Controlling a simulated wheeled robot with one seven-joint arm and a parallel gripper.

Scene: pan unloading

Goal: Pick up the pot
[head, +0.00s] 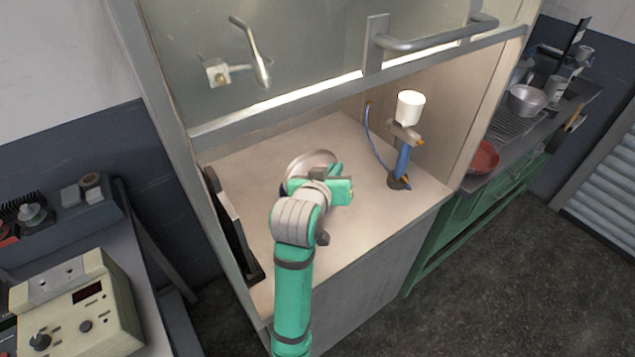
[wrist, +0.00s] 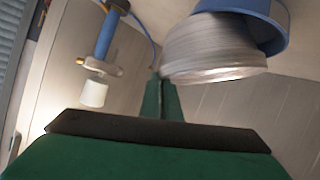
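The pot (head: 309,160) is round, silvery and partly dark blue. It stands on the worktop inside the booth, and my arm and gripper hide much of it in the head view. In the wrist view the pot (wrist: 212,48) shows large at the upper right, with a ribbed silver part and a blue part. My gripper (head: 341,178) is right by the pot. In the wrist view its green fingers (wrist: 161,82) lie side by side with only a thin seam between them, at the pot's left edge. I see nothing between them; contact with the pot is unclear.
A blue spray gun (head: 402,155) with a white cup (head: 410,106) stands right of the pot. A dark panel (head: 232,225) leans at the booth's left side. The raised glass sash with its handle (head: 435,38) hangs above. The worktop (head: 385,215) is clear in front.

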